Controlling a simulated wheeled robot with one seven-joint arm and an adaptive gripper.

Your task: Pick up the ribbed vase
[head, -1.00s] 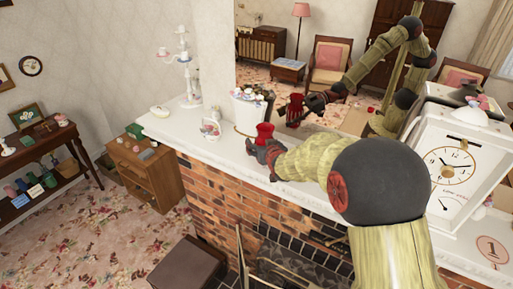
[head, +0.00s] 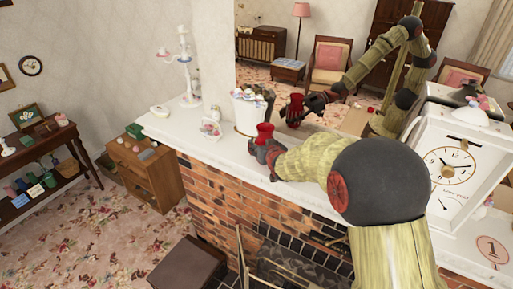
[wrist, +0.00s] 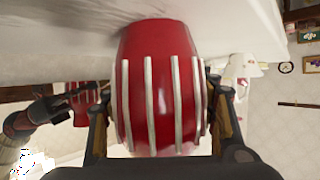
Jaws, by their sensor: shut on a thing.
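The ribbed vase is red with pale vertical ribs. In the wrist view the ribbed vase (wrist: 158,90) fills the middle, between the two fingers of my gripper (wrist: 160,115), which is shut on it. In the head view the vase (head: 264,132) shows small and red at the end of my arm, over the white mantel. My gripper (head: 262,147) is at its lower part there, and its fingers are partly hidden by my arm. I cannot tell whether the vase's base touches the mantel.
A white pot with flowers (head: 250,113) stands just behind the vase. A small basket (head: 210,128) and a white tiered stand (head: 186,70) are to the left. A white clock (head: 452,165) stands at the right. A mirror (head: 310,50) behind reflects my arm and the vase.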

